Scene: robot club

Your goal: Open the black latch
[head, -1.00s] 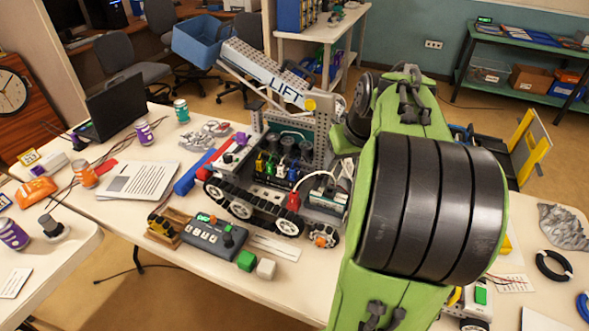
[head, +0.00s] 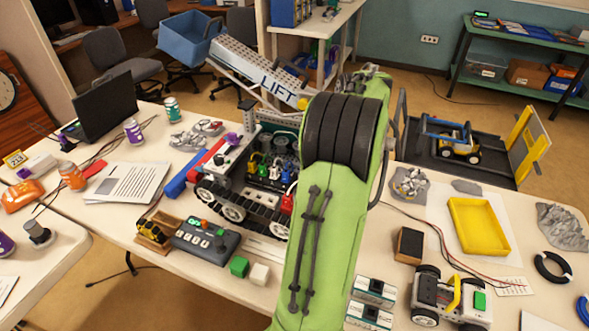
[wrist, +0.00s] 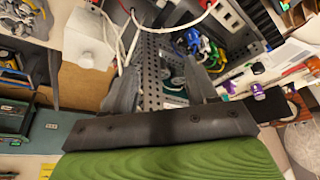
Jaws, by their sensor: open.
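The tracked robot with the LIFT boom (head: 262,80) stands on the table, partly hidden behind my green arm in the head view. Its bay holds coloured connectors (head: 262,170). In the wrist view my gripper (wrist: 163,88) is open and empty, its two grey fingers apart over the robot. Between and beyond them show a perforated grey plate (wrist: 165,55), a teal part (wrist: 172,82) and coloured plugs (wrist: 200,48). I cannot pick out the black latch for certain in either view. In the head view my gripper is hidden behind my arm.
A white box (wrist: 88,38) with cables is close beside the left finger. A button controller (head: 205,242) and green and white cubes lie in front of the tracked robot. A yellow tray (head: 478,226) and a white wheeled robot (head: 450,297) are on the right. A laptop (head: 105,105) stands at left.

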